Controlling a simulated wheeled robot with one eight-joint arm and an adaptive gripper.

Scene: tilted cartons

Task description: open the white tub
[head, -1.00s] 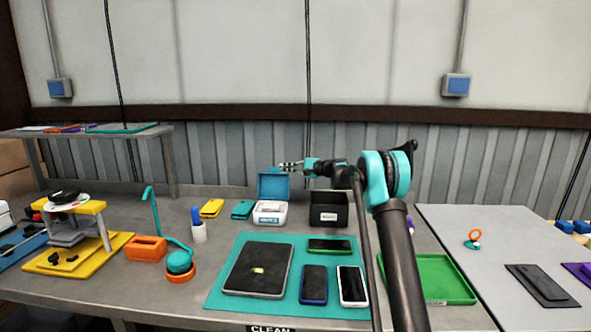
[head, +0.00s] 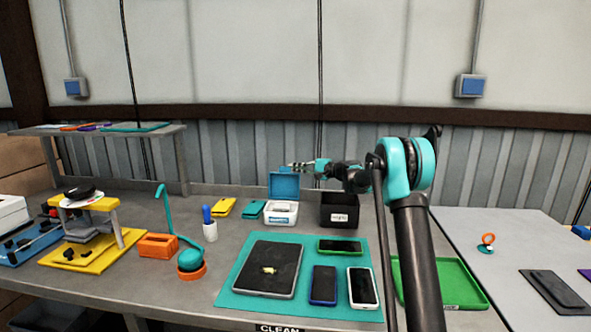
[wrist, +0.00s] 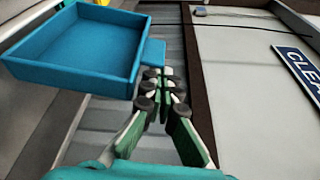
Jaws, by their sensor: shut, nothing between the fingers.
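The white tub (head: 281,214) stands near the back of the grey bench in the head view. Its blue lid (head: 284,186) is swung up and stands upright at the tub's back edge, so the tub is open. Its contents cannot be made out. In the wrist view the lid (wrist: 80,50) shows large at upper left as a shallow blue tray shape with a tab on its right side. My gripper (head: 290,166) is just above the lid's top edge in the head view. Its fingers (wrist: 160,85) are shut and empty, beside the lid's tab; contact cannot be told.
A black bin (head: 339,211) stands right of the tub, and yellow (head: 225,207) and teal (head: 253,209) pieces lie left of it. A teal mat (head: 233,299) with a tablet and phones lies in front. A green tray (head: 462,285) is at right.

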